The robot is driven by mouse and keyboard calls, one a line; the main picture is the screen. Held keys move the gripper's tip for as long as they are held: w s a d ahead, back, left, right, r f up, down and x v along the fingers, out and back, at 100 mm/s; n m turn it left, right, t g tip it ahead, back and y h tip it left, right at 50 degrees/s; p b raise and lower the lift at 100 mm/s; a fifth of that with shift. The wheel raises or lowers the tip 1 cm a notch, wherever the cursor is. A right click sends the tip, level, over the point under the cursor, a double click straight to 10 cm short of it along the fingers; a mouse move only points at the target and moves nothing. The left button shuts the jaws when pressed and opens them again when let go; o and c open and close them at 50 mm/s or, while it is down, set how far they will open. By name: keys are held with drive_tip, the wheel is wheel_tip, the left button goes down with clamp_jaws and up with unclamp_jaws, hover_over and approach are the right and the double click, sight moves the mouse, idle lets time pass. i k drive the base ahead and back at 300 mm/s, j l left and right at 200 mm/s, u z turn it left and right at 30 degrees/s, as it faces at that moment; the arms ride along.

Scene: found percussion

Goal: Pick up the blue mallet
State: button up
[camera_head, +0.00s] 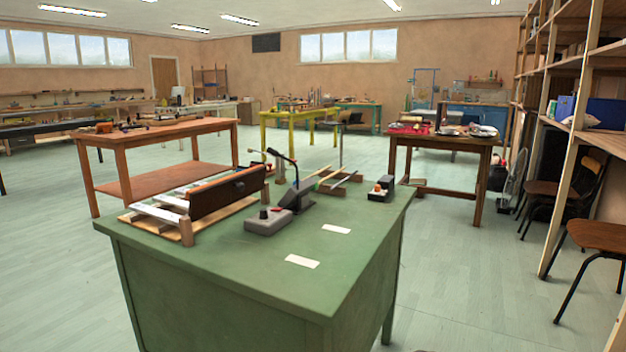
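I cannot make out a blue mallet in the head view. Thin sticks (322,176), some yellowish, lie at the back of the green desk (240,270), partly hidden behind a black upright device (297,196). They are too small to tell whether any is a mallet. My gripper is not in view.
The front is otherwise bare. Wooden tables, chairs (598,236) and shelving stand around.

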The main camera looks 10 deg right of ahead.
sight(315, 174)
drive_tip(key=i+l+u, duration=0.15)
drive_tip(key=l, duration=0.35)
drive_tip(key=l+u, duration=0.15)
drive_tip(key=l, duration=0.35)
drive_tip(key=i+l+u, duration=0.1)
drive_tip(key=l, duration=0.45)
